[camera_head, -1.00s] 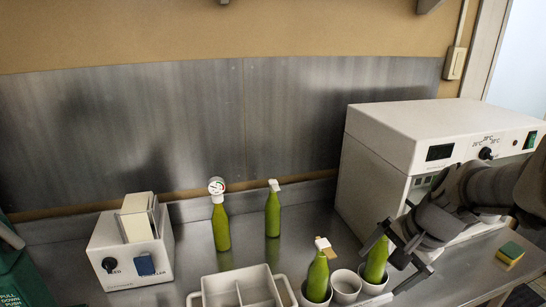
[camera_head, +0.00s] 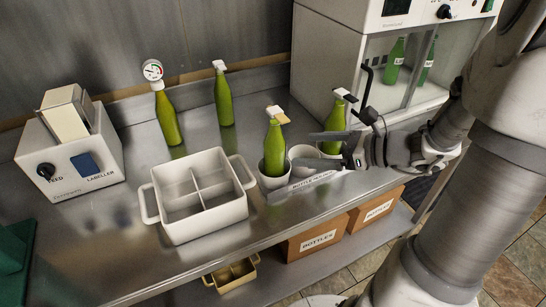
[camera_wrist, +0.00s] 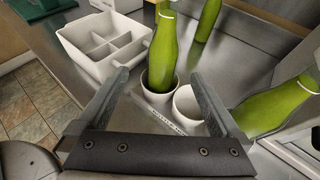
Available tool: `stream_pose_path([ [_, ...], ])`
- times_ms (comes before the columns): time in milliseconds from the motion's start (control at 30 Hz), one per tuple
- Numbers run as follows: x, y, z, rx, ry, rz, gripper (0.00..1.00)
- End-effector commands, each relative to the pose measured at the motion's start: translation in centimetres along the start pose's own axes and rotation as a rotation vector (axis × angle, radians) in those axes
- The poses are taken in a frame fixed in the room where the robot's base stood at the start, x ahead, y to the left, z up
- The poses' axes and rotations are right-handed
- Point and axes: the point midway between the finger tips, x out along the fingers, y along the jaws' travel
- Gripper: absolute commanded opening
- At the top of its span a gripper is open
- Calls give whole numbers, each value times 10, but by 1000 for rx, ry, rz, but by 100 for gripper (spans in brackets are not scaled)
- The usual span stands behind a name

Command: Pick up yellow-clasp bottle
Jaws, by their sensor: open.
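The yellow-clasp bottle (camera_head: 274,148) is green, with a white top and a yellowish clasp (camera_head: 282,118). It stands upright in the left cup (camera_head: 266,180) of the bottle rack. In the wrist view the bottle (camera_wrist: 162,55) shows ahead between the fingers, its top cut off. My gripper (camera_head: 305,150) is open and empty to the right of this bottle, its fingers pointing at it; it also shows in the wrist view (camera_wrist: 158,78). I see no contact with the bottle. An empty cup (camera_wrist: 187,104) stands beside the bottle's cup, partly behind my finger in the head view.
A divided white crate (camera_head: 198,228) stands left of the rack. Two bottles (camera_head: 168,120) (camera_head: 224,100) stand behind. A labeller (camera_head: 70,148) is at left, a glass-fronted cabinet (camera_head: 335,45) at right.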

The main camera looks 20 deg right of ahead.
Motion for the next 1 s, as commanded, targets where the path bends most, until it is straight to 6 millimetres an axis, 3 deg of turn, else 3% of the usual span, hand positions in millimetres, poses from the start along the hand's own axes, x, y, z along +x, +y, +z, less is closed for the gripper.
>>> stream_pose_path([
  [100,29,1,-3,1,0,6,100],
  [300,68,1,-2,-1,2,4,100],
  [567,88,0,-1,0,2,3,100],
  [833,126,-5,-2,-1,1,5,100],
  [1000,136,-6,0,-2,2,1,100],
])
